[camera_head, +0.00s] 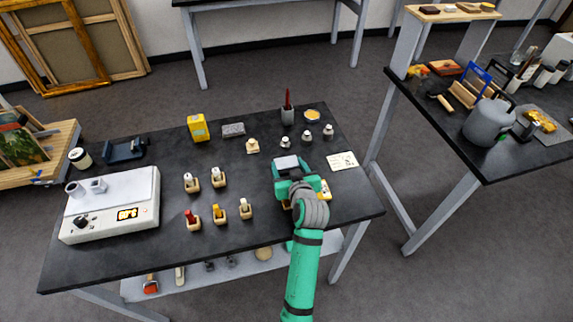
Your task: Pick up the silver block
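A small silver-grey block (233,130) with a mottled top lies flat near the back of the dark table, right of a yellow box. It is the thing that best fits the silver block. My gripper (287,168) is over the right part of the table, to the right of and nearer than this block, and apart from it. A flat pale grey surface shows at the gripper's far end; I cannot tell if it is part of the gripper or something held. My wrist hides the fingertips and the table under them.
The yellow box (197,127), a pen cup (288,113) and several small weights stand around the block. Several small bottles in wooden holders (219,177) stand mid-table. A white device (112,205) is at left. A paper card (342,161) lies right of my gripper.

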